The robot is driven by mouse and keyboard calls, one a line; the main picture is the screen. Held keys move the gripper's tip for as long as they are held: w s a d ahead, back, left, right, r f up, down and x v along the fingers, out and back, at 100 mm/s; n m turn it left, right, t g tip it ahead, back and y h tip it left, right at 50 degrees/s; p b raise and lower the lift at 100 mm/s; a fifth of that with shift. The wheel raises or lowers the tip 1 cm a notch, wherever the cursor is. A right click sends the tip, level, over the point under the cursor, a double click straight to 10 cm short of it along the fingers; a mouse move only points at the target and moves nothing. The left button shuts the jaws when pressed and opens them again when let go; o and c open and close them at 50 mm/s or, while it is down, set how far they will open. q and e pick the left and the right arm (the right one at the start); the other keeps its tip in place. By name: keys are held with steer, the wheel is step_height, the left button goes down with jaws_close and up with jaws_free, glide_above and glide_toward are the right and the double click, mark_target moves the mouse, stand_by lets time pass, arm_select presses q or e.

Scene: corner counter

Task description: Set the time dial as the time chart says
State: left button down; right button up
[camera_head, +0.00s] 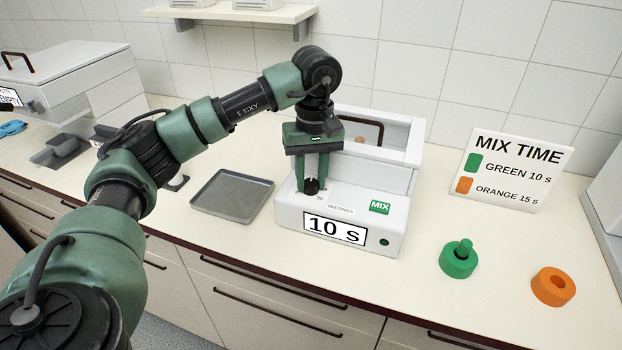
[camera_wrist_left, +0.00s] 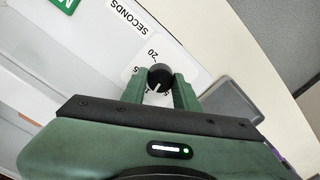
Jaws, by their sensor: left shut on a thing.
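The time dial (camera_head: 311,187) is a small black knob on the front left of the white mixer (camera_head: 292,213). The mixer's display (camera_head: 335,231) reads 10 S. My left gripper (camera_head: 311,180) points down at the dial, shut on it. In the left wrist view the dial (camera_wrist_left: 159,77) shows a white pointer line between the two green fingers (camera_wrist_left: 160,91). A 20 shows on its scale; other marks are partly hidden. The time chart (camera_head: 512,169) reads MIX TIME, green 10 s, orange 15 s. My right gripper is out of view.
A green MIX label (camera_head: 380,207) and a small dark green button (camera_head: 384,242) are on the mixer. A grey tray (camera_head: 232,195) lies left. A green piece with a raised knob (camera_head: 459,260) and an orange ring (camera_head: 553,287) stand on the counter at right.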

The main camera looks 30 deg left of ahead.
mark_target(312, 181)
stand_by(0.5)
arm_select(q)
steer(key=c, duration=1.1)
jaws_free()
steer(key=shift+o, duration=0.2)
step_height(312, 181, up, 8)
steer(key=shift+w+d+f, duration=0.1)
